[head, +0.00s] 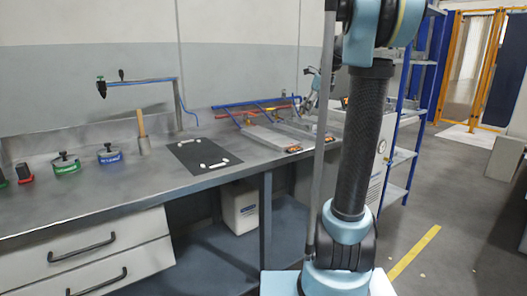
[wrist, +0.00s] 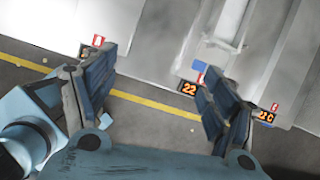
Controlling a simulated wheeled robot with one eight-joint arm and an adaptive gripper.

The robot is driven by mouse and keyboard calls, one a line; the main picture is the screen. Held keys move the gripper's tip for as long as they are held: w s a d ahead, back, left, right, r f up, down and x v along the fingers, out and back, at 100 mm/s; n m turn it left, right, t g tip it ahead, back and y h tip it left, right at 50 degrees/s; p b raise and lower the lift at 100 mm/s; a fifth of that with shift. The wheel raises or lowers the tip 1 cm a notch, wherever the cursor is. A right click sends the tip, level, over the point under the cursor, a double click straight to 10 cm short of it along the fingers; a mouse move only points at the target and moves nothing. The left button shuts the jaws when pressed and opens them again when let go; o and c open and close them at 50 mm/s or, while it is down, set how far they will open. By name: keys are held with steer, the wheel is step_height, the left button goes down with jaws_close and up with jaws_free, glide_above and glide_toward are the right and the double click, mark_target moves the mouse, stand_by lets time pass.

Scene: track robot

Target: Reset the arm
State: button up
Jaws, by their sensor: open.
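My gripper (wrist: 158,80) shows in the wrist view with its two dark blue fingers spread wide apart. It is open, and nothing is between the fingers. Beyond the fingers are grey trays with orange number displays, one reading 22 (wrist: 188,89). In the head view my arm stands upright at the right, and its upper end leaves the top of the picture. My gripper is out of sight in that view.
A grey workbench (head: 100,198) runs along the wall, holding a black mat (head: 190,153), a green-based tool (head: 66,163), a blue-based tool (head: 109,153) and sloped trays (head: 268,138). A blue shelf rack (head: 401,155) stands behind my arm. Open floor (head: 460,210) lies to the right.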

steer(key=s+f+n+h, duration=0.1)
steer(key=s+f+n, duration=0.8)
steer(key=s, duration=0.3)
steer(key=s+a+f+n, duration=0.1)
steer(key=s+f+n, duration=0.8)
steer(key=s, duration=0.4)
steer(key=s+a+f+n+g+h, duration=0.1)
steer(key=s+f+n, duration=0.8)
steer(key=s, duration=0.4)
steer(key=shift+s+h, duration=0.25)
steer(key=shift+h, duration=0.05)
steer(key=shift+w+f, duration=0.15)
steer(key=shift+w, duration=0.3)
